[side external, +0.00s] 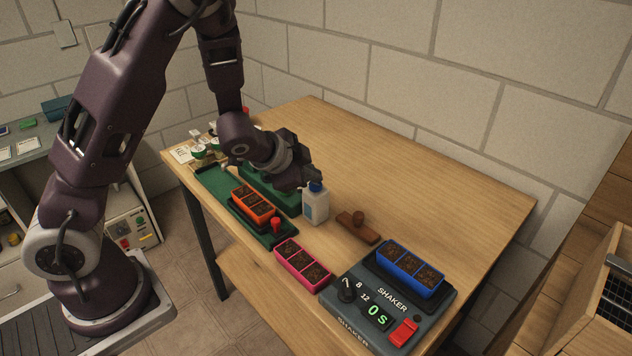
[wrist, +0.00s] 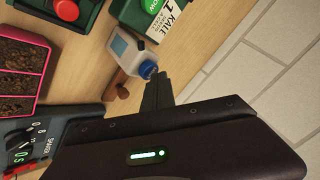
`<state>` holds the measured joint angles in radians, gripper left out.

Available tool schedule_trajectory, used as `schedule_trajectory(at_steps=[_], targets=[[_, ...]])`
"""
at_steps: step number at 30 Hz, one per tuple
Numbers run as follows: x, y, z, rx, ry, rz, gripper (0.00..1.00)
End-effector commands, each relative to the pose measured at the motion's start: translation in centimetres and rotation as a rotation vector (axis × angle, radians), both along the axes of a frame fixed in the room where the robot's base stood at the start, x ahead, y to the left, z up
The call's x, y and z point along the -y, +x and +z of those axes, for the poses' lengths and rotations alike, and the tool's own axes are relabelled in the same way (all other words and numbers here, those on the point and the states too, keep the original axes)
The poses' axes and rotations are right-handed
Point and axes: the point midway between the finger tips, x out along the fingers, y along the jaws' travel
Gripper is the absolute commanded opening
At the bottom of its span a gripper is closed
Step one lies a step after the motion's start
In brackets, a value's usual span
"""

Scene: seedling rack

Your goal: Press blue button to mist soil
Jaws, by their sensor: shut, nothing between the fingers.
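A pale bottle (side external: 316,207) with a blue cap-like top (side external: 315,187) stands upright on the wooden table; this top is the only blue button-like part I see. The bottle (wrist: 124,48) and its blue top (wrist: 147,69) also show in the wrist view. My gripper (side external: 307,182) is shut and empty, its tips right at the blue top; I cannot tell whether they touch it. In the wrist view the shut fingers (wrist: 154,79) end beside the top. Soil fills an orange tray (side external: 246,217), a pink tray (side external: 292,274) and a blue tray (side external: 384,271).
The orange tray sits on a green base with a red knob (side external: 276,224). A grey shaker (side external: 352,319) with a red switch (side external: 403,332) carries the blue tray. A wooden tamper (side external: 357,232) lies right of the bottle. The table's back right is clear, with a block wall behind.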

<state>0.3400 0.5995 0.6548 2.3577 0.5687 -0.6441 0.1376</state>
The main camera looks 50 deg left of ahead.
Motion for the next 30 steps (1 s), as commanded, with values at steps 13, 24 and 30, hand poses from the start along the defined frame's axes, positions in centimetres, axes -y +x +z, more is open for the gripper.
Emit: schedule_trajectory(at_steps=[13, 24, 30], targets=[[0.0, 0.0, 1.3, 0.002, -0.001, -0.001, 0.0], [0.0, 0.1, 6.0, 0.003, -0.004, -0.001, 0.0], [0.0, 0.0, 7.0, 0.001, 0.001, -0.001, 0.0]])
